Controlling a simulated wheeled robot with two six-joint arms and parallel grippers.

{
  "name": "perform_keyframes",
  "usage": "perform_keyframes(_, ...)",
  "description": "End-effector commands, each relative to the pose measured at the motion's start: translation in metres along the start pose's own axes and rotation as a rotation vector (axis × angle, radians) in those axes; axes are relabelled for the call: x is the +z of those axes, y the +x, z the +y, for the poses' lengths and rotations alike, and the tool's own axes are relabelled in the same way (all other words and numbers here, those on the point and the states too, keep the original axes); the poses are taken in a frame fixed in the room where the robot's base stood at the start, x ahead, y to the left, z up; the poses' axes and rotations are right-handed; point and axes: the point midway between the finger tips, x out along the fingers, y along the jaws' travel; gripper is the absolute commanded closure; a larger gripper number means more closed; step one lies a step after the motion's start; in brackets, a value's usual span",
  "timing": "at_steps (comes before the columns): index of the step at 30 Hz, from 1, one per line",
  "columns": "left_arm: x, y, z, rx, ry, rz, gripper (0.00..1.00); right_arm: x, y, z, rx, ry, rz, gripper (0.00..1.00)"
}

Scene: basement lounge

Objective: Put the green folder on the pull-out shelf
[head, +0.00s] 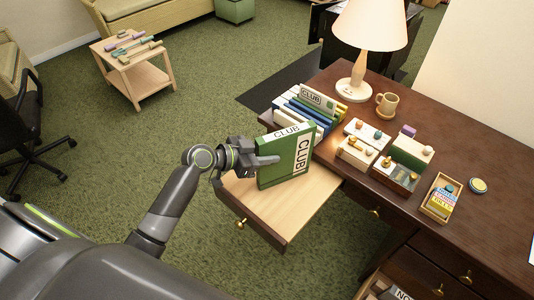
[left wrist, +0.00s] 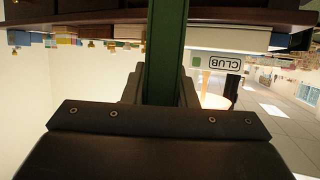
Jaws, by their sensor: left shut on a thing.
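My left gripper (head: 262,160) is shut on the folder's left edge. In the left wrist view the folder's green edge (left wrist: 166,60) runs between my fingers. The shelf is pulled out from the desk, with pale wood on top and a brass knob in front. The folder's lower edge looks at or just above the shelf surface; I cannot tell whether it touches. My right gripper is not in view.
The dark desk (head: 470,210) holds a row of binders (head: 300,110), a lamp (head: 370,25), a mug (head: 386,104), several small boxes and a card tray (head: 441,198). An open lower drawer (head: 372,284) shows at the bottom. The shelf's front and right part are bare.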

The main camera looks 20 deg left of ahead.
Motion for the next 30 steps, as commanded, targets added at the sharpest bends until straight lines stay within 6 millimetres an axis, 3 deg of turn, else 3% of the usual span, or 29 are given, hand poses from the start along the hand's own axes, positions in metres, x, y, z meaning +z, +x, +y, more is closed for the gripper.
perform_keyframes(6, 0.002, 0.001, 0.0, 0.0, 0.001, 0.001, 1.0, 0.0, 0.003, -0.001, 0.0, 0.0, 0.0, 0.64)
perform_keyframes(7, 0.003, 0.001, 0.0, 0.0, 0.0, 0.0, 0.73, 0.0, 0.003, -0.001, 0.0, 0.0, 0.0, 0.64)
perform_keyframes(12, 0.001, 0.001, 0.0, 0.0, 0.0, 0.0, 0.53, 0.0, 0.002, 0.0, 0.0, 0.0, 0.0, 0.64)
perform_keyframes(23, -0.003, -0.001, 0.0, 0.0, 0.0, 0.0, 0.53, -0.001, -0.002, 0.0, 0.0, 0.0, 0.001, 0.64)
perform_keyframes(30, 0.002, -0.037, 0.0, -0.001, 0.005, -0.005, 0.53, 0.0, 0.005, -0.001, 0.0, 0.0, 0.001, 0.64)
